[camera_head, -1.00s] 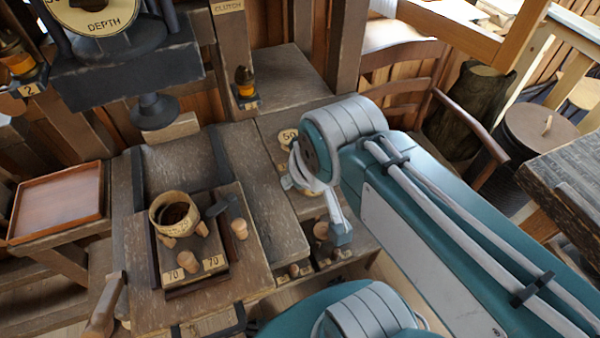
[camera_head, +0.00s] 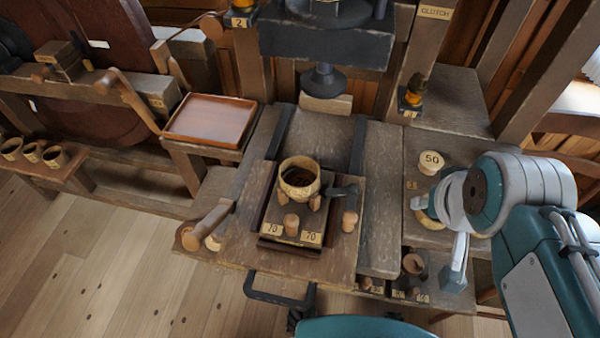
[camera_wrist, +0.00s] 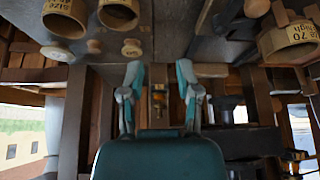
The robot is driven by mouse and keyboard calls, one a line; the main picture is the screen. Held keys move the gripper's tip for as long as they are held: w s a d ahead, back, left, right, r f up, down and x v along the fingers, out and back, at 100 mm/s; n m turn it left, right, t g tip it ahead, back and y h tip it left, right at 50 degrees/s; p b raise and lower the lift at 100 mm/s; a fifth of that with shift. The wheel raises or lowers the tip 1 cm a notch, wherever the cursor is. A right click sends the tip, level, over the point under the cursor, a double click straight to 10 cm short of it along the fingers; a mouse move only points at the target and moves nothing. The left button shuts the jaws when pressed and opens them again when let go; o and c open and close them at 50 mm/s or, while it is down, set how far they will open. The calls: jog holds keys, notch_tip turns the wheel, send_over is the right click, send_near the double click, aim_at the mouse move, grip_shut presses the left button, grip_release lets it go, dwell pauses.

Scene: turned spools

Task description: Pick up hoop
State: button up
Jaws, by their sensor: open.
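A pale wooden ring-like cup (camera_head: 299,179) with a dark inside stands on a small board with 70 labels; it is the clearest hoop-shaped thing. Another pale round rim (camera_head: 427,218) shows partly behind my arm at the right. I cannot tell which one is the hoop.
A reddish tray (camera_head: 210,122) sits left of the bench. A dark press (camera_head: 325,45) stands behind the cup. Wooden pegs (camera_head: 349,220) stand around it. A disc marked 50 (camera_head: 431,161) lies near my arm. Small cups (camera_head: 32,152) stand on a far-left shelf. Open floor is at lower left.

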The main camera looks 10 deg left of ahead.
jog(key=n+g, duration=0.2)
jog(key=g, duration=0.4)
send_near(298, 161)
jog(key=s+a+r, duration=0.2)
jog(key=s+a, duration=0.1)
jog(key=s, duration=0.1)
notch_tip(298, 161, down, 11)
jog(key=shift+f, duration=0.1)
grip_shut()
